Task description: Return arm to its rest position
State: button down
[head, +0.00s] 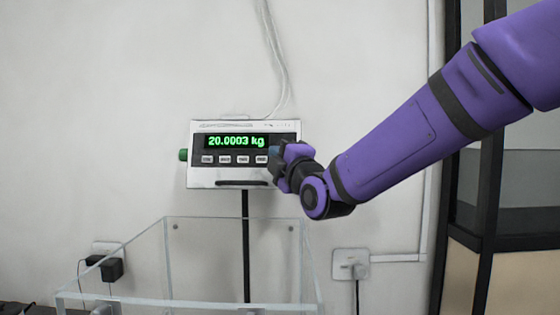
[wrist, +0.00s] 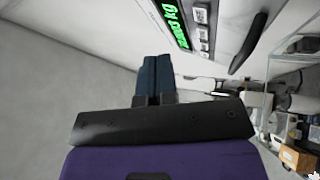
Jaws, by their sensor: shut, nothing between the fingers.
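My purple arm reaches in from the right in the head view, and my gripper (head: 274,152) is at the right part of the scale display (head: 215,174). The display box is on a black post and reads 20.0003 kg in green. In the wrist view my gripper (wrist: 153,58) points up the picture with its two dark blue fingers together and nothing between them. The display (wrist: 188,25) shows tilted just right of the fingers there. Whether the fingertips touch the display I cannot tell.
A clear-walled box (head: 167,262) stands below the display. Wall outlets with plugs (head: 350,265) sit at lower right and lower left. A dark-framed cabinet (head: 495,200) stands at the right. The wall left of the display is bare. Small boxes (wrist: 299,160) show in the wrist view.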

jog(key=s+d+f+m+g+h, duration=0.35)
jog(key=s+d+m, duration=0.25)
jog(key=d, duration=0.3)
jog(key=s+d+f+m+g+h, duration=0.35)
jog(key=s+d+m, duration=0.25)
jog(key=d, duration=0.4)
jog(key=s+d+f+m+g+h, duration=0.1)
jog(key=s+d+f+m+g, duration=0.2)
jog(key=s, duration=0.7)
jog(key=s+d+f+m+g+h, duration=0.2)
jog(key=s+d+f+m+g, duration=0.2)
jog(key=s, duration=0.6)
jog(key=d+f+m, duration=0.2)
jog(key=d+m, duration=0.1)
jog(key=m, duration=0.1)
jog(key=shift+d, duration=0.2)
